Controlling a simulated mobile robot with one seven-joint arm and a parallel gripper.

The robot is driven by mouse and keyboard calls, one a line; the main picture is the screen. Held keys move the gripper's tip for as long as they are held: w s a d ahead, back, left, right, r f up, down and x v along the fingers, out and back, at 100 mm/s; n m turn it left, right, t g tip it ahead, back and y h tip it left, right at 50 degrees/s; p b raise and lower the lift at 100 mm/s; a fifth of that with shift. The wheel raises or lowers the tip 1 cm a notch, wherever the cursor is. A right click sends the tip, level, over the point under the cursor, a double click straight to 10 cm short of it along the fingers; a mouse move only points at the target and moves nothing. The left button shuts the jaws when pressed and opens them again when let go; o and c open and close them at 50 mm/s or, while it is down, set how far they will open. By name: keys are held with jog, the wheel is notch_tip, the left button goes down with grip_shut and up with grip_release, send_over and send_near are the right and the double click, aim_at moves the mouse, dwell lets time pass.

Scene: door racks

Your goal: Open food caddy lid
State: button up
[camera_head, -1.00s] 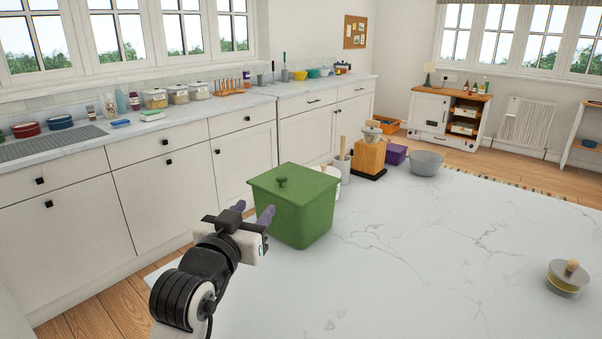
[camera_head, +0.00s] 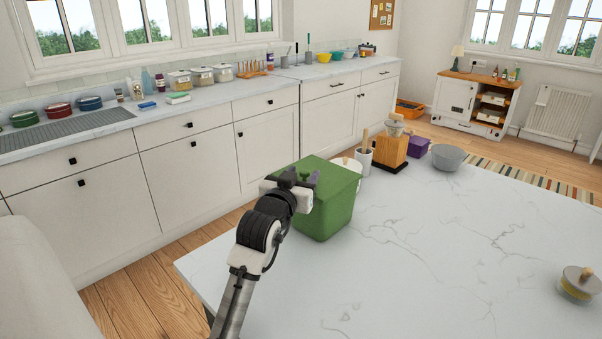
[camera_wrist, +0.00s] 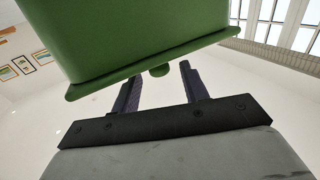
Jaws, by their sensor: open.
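The green food caddy (camera_head: 335,212) stands upright on the white marble-look worktop, with its green lid (camera_head: 322,168) lying shut on top. My gripper (camera_head: 304,177) is at the upper left of the caddy and covers the lid's knob in the head view. In the wrist view the caddy (camera_wrist: 150,30) appears upside down, with the lid's rim (camera_wrist: 110,78) along its lower edge. The round green lid knob (camera_wrist: 160,70) shows between the two dark fingers of my gripper (camera_wrist: 159,76). The fingers are apart; I cannot tell whether either touches the knob.
Behind the caddy stand a white pot (camera_head: 346,164), a utensil crock (camera_head: 364,158), a wooden grinder (camera_head: 392,150), a purple box (camera_head: 418,146) and a grey bowl (camera_head: 447,158). A lidded jar (camera_head: 577,284) sits at the right. The worktop's middle is clear.

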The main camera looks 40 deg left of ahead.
grip_shut()
dwell(0.3)
